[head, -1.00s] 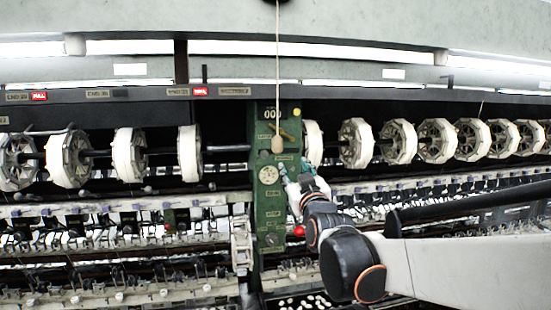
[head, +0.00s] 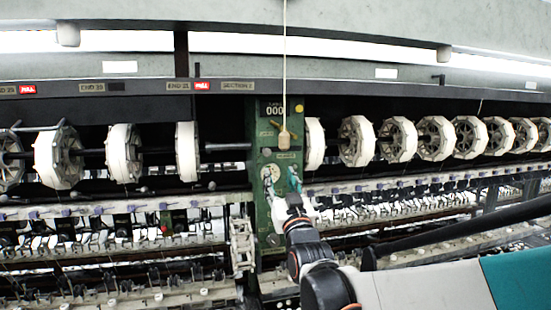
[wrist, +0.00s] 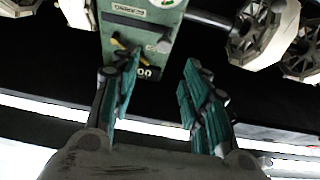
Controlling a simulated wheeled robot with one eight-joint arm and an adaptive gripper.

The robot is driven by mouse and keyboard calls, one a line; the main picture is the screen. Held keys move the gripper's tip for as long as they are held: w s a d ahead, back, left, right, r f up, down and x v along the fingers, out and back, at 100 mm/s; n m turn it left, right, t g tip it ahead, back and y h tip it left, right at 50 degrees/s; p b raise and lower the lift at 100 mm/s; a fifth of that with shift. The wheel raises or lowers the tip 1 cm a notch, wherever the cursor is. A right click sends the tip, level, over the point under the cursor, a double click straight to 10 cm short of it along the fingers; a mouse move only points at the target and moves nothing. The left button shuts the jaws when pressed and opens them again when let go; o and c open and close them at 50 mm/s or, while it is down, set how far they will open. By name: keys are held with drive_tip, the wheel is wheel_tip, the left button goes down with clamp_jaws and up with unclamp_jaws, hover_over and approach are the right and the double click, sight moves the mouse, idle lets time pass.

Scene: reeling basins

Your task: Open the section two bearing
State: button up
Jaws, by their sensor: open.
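A green machine post (head: 262,215) stands mid-view in the head view, with a 000 counter (head: 274,109) near its top. A section label (head: 237,86) sits on the dark rail just left of it. A small yellow lever (wrist: 126,47) shows on the green panel (wrist: 150,32) in the wrist view, close to the left finger. I cannot tell which part is the bearing. My gripper (head: 282,180) is in front of the post, below the counter, and covers part of it. Its teal fingers (wrist: 162,65) are open with nothing between them.
A cord with a wooden handle (head: 284,139) hangs in front of the post above my gripper. White reels (head: 357,141) line the shaft on both sides. Rows of thread guides (head: 120,225) run below.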

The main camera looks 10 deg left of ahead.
sight(267, 153)
drive_tip(key=p+x, duration=0.1)
drive_tip(key=x, duration=0.8)
drive_tip(key=p+x, duration=0.1)
drive_tip(key=x, duration=0.3)
drive_tip(key=shift+a+r+p, duration=0.25)
drive_tip(key=shift+a+p, duration=0.1)
drive_tip(key=shift+a, duration=0.15)
drive_tip(key=shift+w, duration=0.1)
clamp_jaws()
